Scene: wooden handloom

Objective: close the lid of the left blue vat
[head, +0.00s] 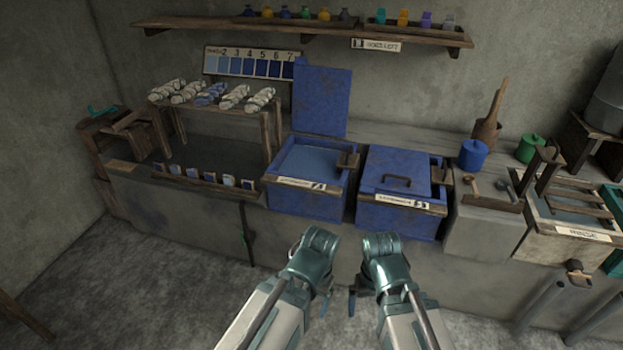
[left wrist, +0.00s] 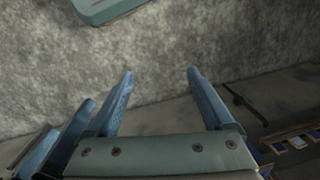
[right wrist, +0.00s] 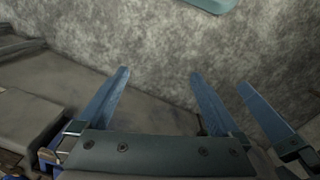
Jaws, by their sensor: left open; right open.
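The left blue vat (head: 305,203) stands on the counter with its blue lid (head: 321,100) raised upright at the back. Blue liquid (head: 309,162) shows inside it. The right blue vat (head: 396,219) beside it has its lid (head: 402,170) down, with a dark handle on top. My left gripper (head: 325,303) and right gripper (head: 352,300) hang in front of the counter, below the vats and apart from them. Both are open and empty, as the left wrist view (left wrist: 158,75) and right wrist view (right wrist: 158,75) show.
A wooden rack (head: 215,105) with yarn skeins stands left of the vats, with a row of small swatches in front. A blue pot (head: 473,155) and a green pot (head: 530,148) stand to the right. A shelf (head: 300,24) runs above. The floor in front is clear.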

